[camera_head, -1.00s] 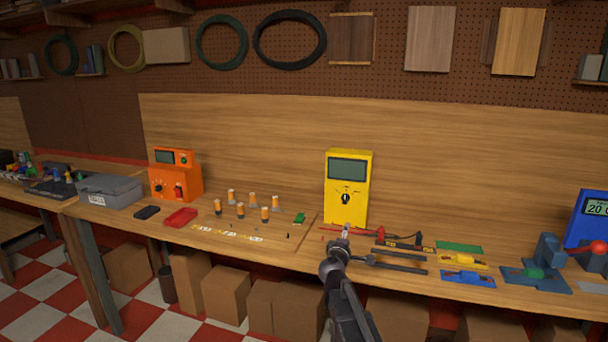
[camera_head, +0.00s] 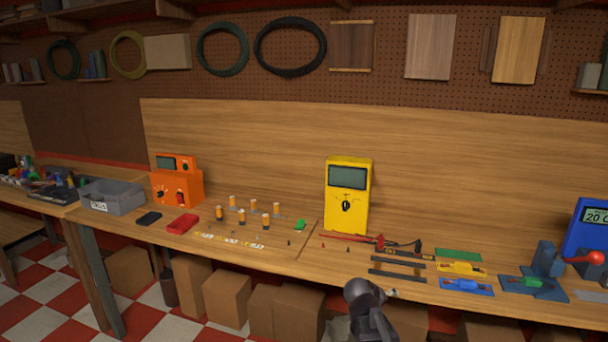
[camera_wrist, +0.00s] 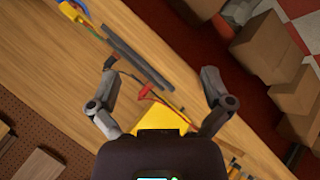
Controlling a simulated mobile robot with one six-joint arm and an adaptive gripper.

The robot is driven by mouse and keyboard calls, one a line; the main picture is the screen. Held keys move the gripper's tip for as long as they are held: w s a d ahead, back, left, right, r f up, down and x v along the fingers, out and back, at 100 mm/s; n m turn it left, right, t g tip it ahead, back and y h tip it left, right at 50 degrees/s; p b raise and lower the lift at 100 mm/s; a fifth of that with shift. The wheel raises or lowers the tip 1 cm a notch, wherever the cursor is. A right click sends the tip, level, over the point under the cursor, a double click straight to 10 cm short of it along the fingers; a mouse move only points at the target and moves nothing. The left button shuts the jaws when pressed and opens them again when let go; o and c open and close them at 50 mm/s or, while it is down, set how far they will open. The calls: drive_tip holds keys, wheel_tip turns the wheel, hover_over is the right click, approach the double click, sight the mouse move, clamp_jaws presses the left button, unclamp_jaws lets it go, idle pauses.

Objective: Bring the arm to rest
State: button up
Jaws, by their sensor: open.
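My arm (camera_head: 370,310) shows at the bottom of the head view, low at the front edge of the workbench (camera_head: 300,262). Its gripper end is mostly hidden there behind the wrist. In the wrist view my gripper (camera_wrist: 160,80) has its two fingers wide apart, with nothing held between them. The bench top, dark bars and red probe lead show beyond the fingers, apart from them as far as I can tell.
A yellow multimeter (camera_head: 347,195) stands upright behind the red probe (camera_head: 350,238). Two dark bars (camera_head: 398,273) lie near the front edge. Blue and yellow fixtures (camera_head: 465,285) are to the right. Cardboard boxes (camera_head: 228,297) stand under the bench.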

drive_tip(key=s+a+f+m+g+y+p, duration=0.1)
drive_tip(key=s+a+g+y, duration=0.2)
drive_tip(key=s, duration=0.5)
drive_tip(key=s+a+f+m+g+y+p, duration=0.1)
drive_tip(key=s+a+f+m+g+y, duration=0.1)
drive_tip(key=s, duration=0.7)
drive_tip(key=shift+s+a+f+g+y, duration=0.15)
drive_tip(key=shift+a+g+y, duration=0.6)
drive_tip(key=shift+y, duration=0.25)
